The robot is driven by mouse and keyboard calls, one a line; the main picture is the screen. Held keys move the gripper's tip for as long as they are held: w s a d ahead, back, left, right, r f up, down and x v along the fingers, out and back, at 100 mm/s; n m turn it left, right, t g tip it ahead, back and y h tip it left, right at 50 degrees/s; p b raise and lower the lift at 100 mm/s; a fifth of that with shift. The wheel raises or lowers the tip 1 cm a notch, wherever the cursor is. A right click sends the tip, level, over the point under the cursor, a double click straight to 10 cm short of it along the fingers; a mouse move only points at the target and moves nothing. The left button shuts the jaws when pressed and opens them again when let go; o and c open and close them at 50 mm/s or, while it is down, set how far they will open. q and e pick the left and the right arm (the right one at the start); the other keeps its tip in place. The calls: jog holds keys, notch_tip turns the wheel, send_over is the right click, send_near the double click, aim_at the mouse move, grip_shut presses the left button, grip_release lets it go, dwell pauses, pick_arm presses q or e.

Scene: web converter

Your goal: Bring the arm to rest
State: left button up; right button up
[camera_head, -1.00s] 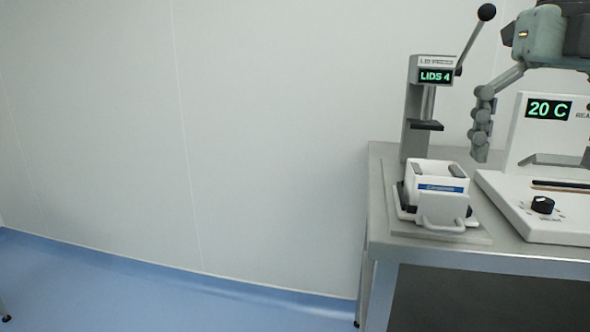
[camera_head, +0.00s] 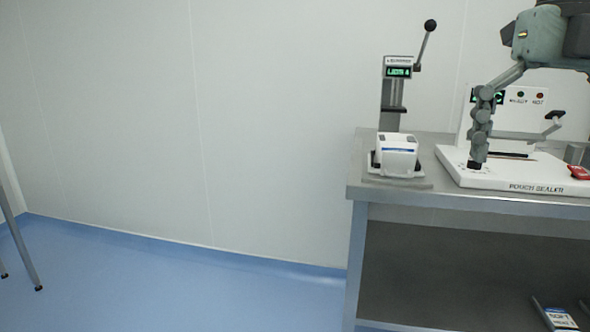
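My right gripper (camera_head: 480,128) hangs down from the arm at the upper right, in front of the white pouch sealer (camera_head: 535,172). I see it nearly edge-on, so its opening does not show. Nothing is visible in it. Its tip overlaps the left part of the sealer in the picture; I cannot tell whether they touch. My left gripper is out of view.
A lid press (camera_head: 392,112) with a raised lever stands on the steel table (camera_head: 450,205). A white box (camera_head: 397,155) sits at its base. A red item (camera_head: 579,173) lies at the right. Blue floor (camera_head: 180,290) on the left is largely clear.

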jog(key=w+d+f+m+t+y, duration=0.4)
jog(key=w+f+t+y, duration=0.1)
jog(key=w, duration=0.3)
jog(key=w+d+f+m+t+y, duration=0.3)
jog(key=w+d+f+t+y, duration=0.1)
jog(key=w+t+y, duration=0.25)
jog(key=d+f+m+t+h, duration=0.2)
jog(key=d+f+m+h, duration=0.5)
jog(key=f, duration=0.6)
jog(key=d+f+m+t+h, duration=0.2)
jog(key=d+f+m+h, duration=0.3)
jog(key=d+f+m, duration=0.6)
jog(key=s+a+f+m+g+h, duration=0.1)
jog(key=s+a+f+g, duration=0.2)
jog(key=f, duration=0.5)
jog(key=s+a+f+m+g+h, duration=0.1)
jog(key=s+a+f+m, duration=0.1)
jog(key=s+f, duration=0.45)
jog(key=s+a+f+m+g+h, duration=0.1)
jog(key=s+a+f+g, duration=0.15)
jog(key=f, duration=0.65)
jog(key=s+a+f+m+g+y, duration=0.1)
jog(key=s+a+f+g, duration=0.2)
jog(key=s+a+f, duration=0.4)
jog(key=s+a+f+m+g+y, duration=0.1)
jog(key=s+a+f+g, duration=0.2)
jog(key=s+a+f, duration=0.4)
jog(key=s+a, duration=0.1)
jog(key=a, duration=0.4)
jog(key=shift+m, duration=0.3)
